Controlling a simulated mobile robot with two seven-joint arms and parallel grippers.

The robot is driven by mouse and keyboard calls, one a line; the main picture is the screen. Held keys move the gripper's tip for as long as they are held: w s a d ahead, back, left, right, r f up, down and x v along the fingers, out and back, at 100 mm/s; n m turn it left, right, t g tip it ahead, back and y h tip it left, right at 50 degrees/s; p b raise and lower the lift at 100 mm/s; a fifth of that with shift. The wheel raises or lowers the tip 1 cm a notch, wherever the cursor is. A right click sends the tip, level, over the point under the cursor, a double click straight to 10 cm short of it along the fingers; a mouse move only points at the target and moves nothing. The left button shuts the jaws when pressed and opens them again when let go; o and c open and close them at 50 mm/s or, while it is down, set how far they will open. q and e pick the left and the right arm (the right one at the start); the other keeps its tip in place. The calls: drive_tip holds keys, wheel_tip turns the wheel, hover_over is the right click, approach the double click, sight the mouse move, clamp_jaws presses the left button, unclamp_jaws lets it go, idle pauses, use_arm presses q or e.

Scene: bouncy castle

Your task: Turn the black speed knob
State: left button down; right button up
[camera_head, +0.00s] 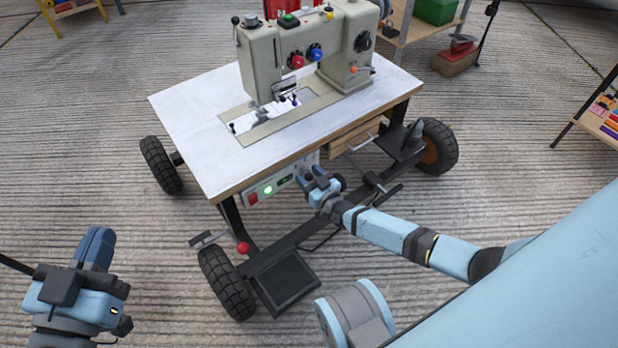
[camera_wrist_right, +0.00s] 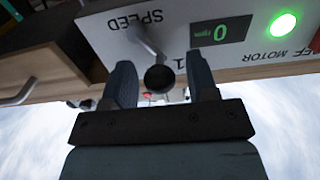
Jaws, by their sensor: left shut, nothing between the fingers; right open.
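The black speed knob (camera_wrist_right: 159,78) shows in the right wrist view below the upside-down word SPEED, at the end of a short grey stem on the white control panel (camera_wrist_right: 180,22). My right gripper (camera_wrist_right: 162,86) is open, with one finger on each side of the knob and visible gaps between. In the head view my right gripper (camera_head: 312,178) is at the panel (camera_head: 285,181) under the table's front edge and hides the knob. My left gripper (camera_head: 98,246) is shut and empty, low at the left, away from the table.
The panel has a display (camera_wrist_right: 220,31) reading 0 rpm and a lit green lamp (camera_wrist_right: 284,23). A sewing machine (camera_head: 262,65) stands on the white wheeled table (camera_head: 185,120). A wooden drawer (camera_head: 352,137) is right of the panel.

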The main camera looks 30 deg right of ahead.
use_arm(q)
drive_tip(key=shift+r, duration=0.1)
use_arm(e)
drive_tip(key=c, duration=0.9)
drive_tip(key=m, duration=0.2)
drive_tip(key=d+m, duration=0.1)
drive_tip(key=shift+r+m, duration=0.15)
drive_tip(key=shift+m, duration=0.25)
use_arm(q)
drive_tip(key=shift+w+a+r+b, duration=0.1)
drive_tip(key=shift+w+r+b, duration=0.05)
drive_tip(key=shift+r+b, duration=0.15)
use_arm(e)
drive_tip(key=shift+w+d+m, duration=0.1)
drive_tip(key=shift+d+m, duration=0.2)
drive_tip(key=shift+m, duration=0.7)
use_arm(q)
drive_tip(key=shift+f+m, duration=0.1)
drive_tip(key=shift+m, duration=0.2)
drive_tip(key=shift+f, duration=0.1)
use_arm(e)
drive_tip(key=o, duration=0.9)
